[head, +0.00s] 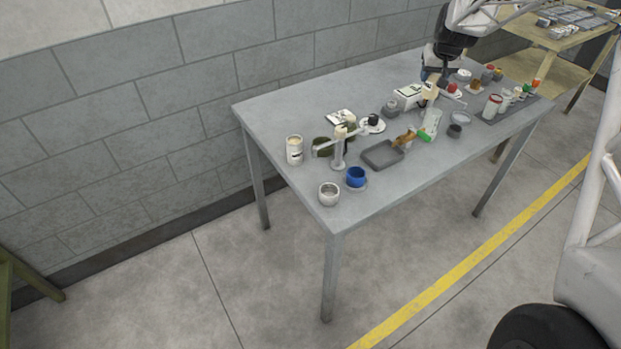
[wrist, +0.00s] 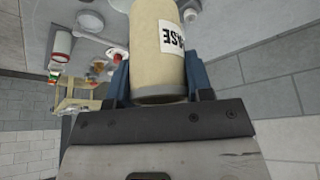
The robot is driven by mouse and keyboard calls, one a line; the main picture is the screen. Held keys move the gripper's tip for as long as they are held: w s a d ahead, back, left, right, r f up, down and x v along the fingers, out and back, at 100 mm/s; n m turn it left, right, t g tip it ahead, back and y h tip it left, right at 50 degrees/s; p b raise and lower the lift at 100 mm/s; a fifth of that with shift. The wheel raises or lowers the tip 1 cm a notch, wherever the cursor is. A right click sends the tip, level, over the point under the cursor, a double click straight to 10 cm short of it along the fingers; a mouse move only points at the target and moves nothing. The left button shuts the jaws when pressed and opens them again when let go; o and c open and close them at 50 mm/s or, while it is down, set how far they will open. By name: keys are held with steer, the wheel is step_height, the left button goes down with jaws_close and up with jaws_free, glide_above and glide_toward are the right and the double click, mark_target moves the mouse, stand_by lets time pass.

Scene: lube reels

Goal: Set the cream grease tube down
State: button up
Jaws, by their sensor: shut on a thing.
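The cream grease tube (wrist: 155,45) fills the upper middle of the wrist view, with a grey end band and a white label with dark letters, partly cut off. My gripper (wrist: 158,82) is shut on it, one blue finger on each side. In the head view the cream tube (head: 430,91) is small, below my gripper (head: 427,77) over the far part of the grey table (head: 290,110). I cannot tell whether the tube touches the table.
A white box (head: 408,95) stands just left of the tube. A clear bottle with a green cap (head: 425,134) is in front, near a grey tray (head: 382,155). Several bottles and jars crowd the right end. The table's far left corner is bare.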

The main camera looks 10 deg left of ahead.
steer(key=s+a+f+m+h, duration=0.1)
steer(key=s+a+f+m, duration=0.35)
steer(key=a, duration=0.75)
steer(key=s+a+f+m+h, duration=0.1)
steer(key=s+a, duration=0.6)
steer(key=a, duration=0.4)
steer(key=s+a+f+m+h, duration=0.1)
steer(key=s+a+f+m, duration=0.35)
steer(key=a, duration=0.75)
steer(key=s+a+f, duration=0.2)
steer(key=s, duration=0.4)
steer(key=s+a+f, duration=0.3)
steer(key=s, duration=0.4)
steer(key=s+a+f+g, duration=0.1)
steer(key=s+a+f, duration=0.2)
steer(key=s, duration=0.4)
steer(key=shift+s+m+h, duration=0.25)
steer(key=shift+m+h, duration=0.15)
steer(key=shift+w+d, duration=0.1)
steer(key=w+d, duration=0.9)
steer(key=shift+w+d, duration=0.3)
